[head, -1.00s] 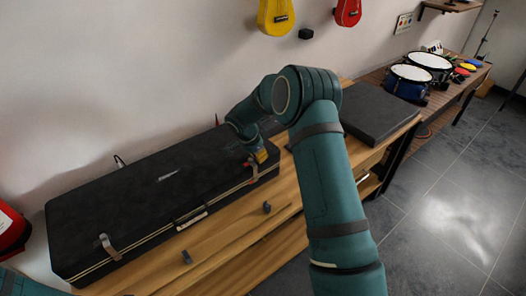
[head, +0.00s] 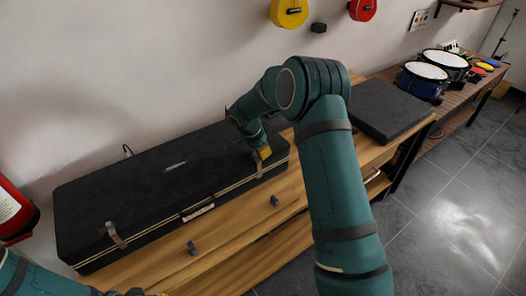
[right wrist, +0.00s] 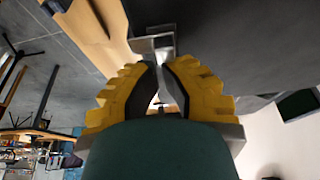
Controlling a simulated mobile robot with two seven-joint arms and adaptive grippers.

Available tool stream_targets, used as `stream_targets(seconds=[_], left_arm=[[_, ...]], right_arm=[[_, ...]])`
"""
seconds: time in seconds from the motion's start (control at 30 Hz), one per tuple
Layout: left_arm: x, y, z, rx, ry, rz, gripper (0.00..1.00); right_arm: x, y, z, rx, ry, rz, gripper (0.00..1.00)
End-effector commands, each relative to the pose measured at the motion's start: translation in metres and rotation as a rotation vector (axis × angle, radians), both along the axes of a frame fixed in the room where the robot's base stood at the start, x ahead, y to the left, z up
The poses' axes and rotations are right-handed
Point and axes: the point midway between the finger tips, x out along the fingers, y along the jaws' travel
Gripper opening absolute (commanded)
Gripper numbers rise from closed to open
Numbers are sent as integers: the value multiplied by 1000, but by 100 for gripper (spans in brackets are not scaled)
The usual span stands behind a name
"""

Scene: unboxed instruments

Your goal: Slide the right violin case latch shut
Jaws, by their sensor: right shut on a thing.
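The long black violin case (head: 130,195) lies closed on the wooden bench. Its right latch (head: 258,169) is at the right end of the front edge, mostly covered by my right gripper (head: 264,153). In the right wrist view the metal latch (right wrist: 152,45) shows at the tips of the yellow fingers of my right gripper (right wrist: 160,72), which is shut on it. I cannot tell exactly how far the latch is slid. The left latch (head: 116,235) hangs at the front left of the case. My left gripper (head: 140,292) is cut off by the bottom edge.
The case handle (head: 198,211) is on the front side. Two small dark knobs (head: 192,248) are on the bench front. A flat black case (head: 390,110) lies to the right. A red object (head: 12,210) hangs at far left, near the wall.

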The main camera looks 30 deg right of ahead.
Motion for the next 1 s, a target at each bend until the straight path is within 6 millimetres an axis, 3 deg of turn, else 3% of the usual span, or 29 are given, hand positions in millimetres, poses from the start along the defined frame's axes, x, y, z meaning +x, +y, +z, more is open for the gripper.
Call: stream_targets(seconds=[0.17,0.37,0.7,1.0], left_arm=[[0,0,-2,0,0,0,0],[-3,0,-12,-2,6,-4,0],[-1,0,-2,0,2,-1,0],[0,0,0,0,-1,0,0]], right_arm=[[0,-5,-1,1,-1,1,0],[-3,-36,-2,0,-2,-2,0],[-4,-13,68,1,-3,5,0],[-6,-5,93,0,0,2,0]])
